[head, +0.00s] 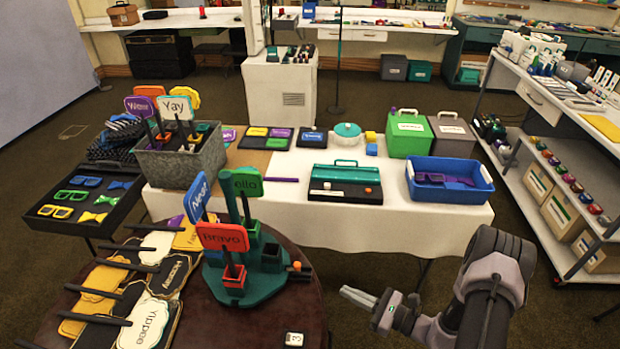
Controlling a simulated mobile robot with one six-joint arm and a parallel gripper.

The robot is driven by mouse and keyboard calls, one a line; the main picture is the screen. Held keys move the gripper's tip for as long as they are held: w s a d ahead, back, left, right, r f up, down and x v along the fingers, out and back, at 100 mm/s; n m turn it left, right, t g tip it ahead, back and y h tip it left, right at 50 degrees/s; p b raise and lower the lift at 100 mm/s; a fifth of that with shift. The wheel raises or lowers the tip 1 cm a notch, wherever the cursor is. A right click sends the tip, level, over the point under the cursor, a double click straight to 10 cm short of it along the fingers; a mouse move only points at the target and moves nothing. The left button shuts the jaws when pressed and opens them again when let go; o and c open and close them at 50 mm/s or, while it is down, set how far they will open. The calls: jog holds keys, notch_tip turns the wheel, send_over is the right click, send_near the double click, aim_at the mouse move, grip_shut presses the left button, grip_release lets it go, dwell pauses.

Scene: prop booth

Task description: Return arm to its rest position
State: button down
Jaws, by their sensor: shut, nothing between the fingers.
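My gripper (358,297) is at the lower right of the head view, at the end of my grey arm. Its fingers point left and are closed together with nothing between them. It is over the floor gap in front of the white-covered table (330,225), to the right of the round wooden table (305,325). It appears apart from both tables and from everything on them.
A green stand (247,287) with upright word signs, including a red one (222,237), is on the round table. Several flat signs lie left of it. A blue bin (450,195) sits on the white-covered table's right. Shelving (560,190) stands at right.

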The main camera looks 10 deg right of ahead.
jog(key=s+a+r+n+g, duration=0.2)
jog(key=a+r+n+g, duration=0.35)
jog(key=r, duration=0.45)
jog(key=s+a+r+n+g, duration=0.2)
jog(key=a+r+n+g, duration=0.25)
jog(key=r+n, duration=0.4)
jog(key=s+r+n+t+h, duration=0.3)
jog(key=s+r+n+h, duration=0.5)
jog(key=s+r, duration=0.6)
notch_tip(320, 180, up, 3)
jog(key=h, duration=0.2)
jog(key=shift+a+f+t+h, duration=0.15)
jog(key=shift+a+t+h, duration=0.15)
jog(key=shift+t+h, duration=0.1)
